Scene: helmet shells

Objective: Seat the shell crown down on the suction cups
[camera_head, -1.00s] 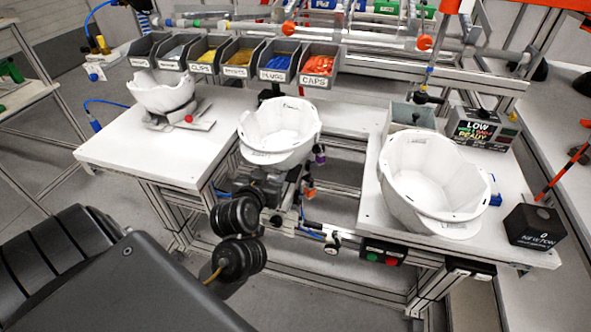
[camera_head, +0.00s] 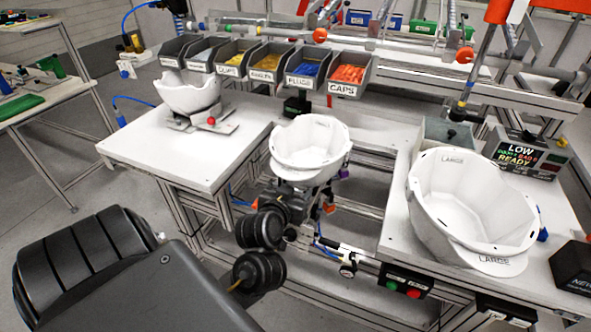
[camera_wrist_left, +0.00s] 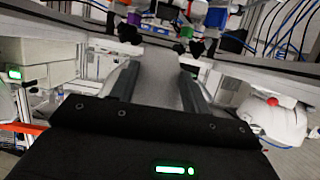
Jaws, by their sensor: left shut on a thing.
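A white helmet shell (camera_head: 312,150) hangs, open side up, in the gap between two white tables in the head view. My left gripper (camera_head: 290,192) is shut on its near edge, and the shell partly hides the jaws. In the left wrist view, the two fingers (camera_wrist_left: 158,88) close on a pale grey surface of the shell (camera_wrist_left: 157,75). Another white shell marked LARGE (camera_head: 460,205) sits open side up on the right table. I cannot make out the suction cups; what lies under the held shell is mostly hidden. My right gripper is out of view.
A third white shell (camera_head: 190,95) sits on a metal fixture with a red knob (camera_head: 211,121) on the left table (camera_head: 165,150). Labelled bins (camera_head: 347,78) line the back. A display box (camera_head: 527,155) and a black box (camera_head: 575,268) stand on the right table.

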